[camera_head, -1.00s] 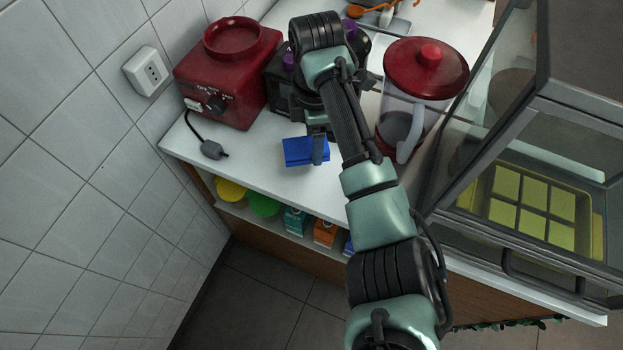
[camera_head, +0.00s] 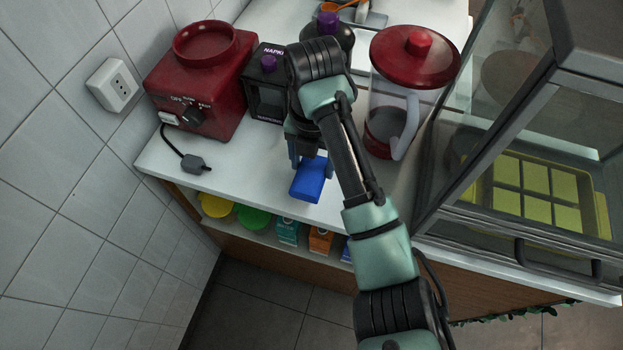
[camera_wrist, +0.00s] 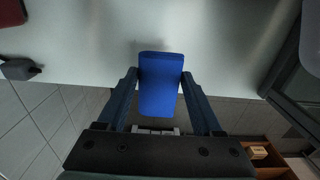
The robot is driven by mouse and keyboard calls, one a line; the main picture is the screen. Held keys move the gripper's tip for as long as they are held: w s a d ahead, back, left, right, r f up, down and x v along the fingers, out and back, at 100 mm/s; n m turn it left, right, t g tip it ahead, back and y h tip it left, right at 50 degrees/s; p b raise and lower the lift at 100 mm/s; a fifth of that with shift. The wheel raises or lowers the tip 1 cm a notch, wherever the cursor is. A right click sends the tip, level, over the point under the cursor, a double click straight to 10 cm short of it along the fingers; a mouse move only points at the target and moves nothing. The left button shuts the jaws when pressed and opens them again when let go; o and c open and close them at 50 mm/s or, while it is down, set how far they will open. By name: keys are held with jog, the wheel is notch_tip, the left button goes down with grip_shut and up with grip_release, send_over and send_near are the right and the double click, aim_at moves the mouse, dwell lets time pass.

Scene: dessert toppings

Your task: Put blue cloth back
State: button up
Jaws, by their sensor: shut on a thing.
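The blue cloth (camera_head: 312,180) is a folded, block-like bundle near the counter's front edge. My gripper (camera_head: 308,160) is shut on it, seen from above and partly hidden by my wrist. In the wrist view the blue cloth (camera_wrist: 160,85) sits between the two fingertips of my gripper (camera_wrist: 160,78), with the white counter behind it. I cannot tell whether the cloth touches the counter.
A red blender base (camera_head: 200,85) stands at the left with its cord in front. A black napkin box (camera_head: 266,85) is behind my gripper. A red-lidded jug (camera_head: 405,90) stands right of my arm, beside a glass display case (camera_head: 500,110). Cartons (camera_head: 320,238) sit on the shelf below.

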aim_at(313, 177)
jog(key=shift+f, duration=2.45)
jog(key=shift+f, duration=0.1)
jog(key=o, duration=1.2)
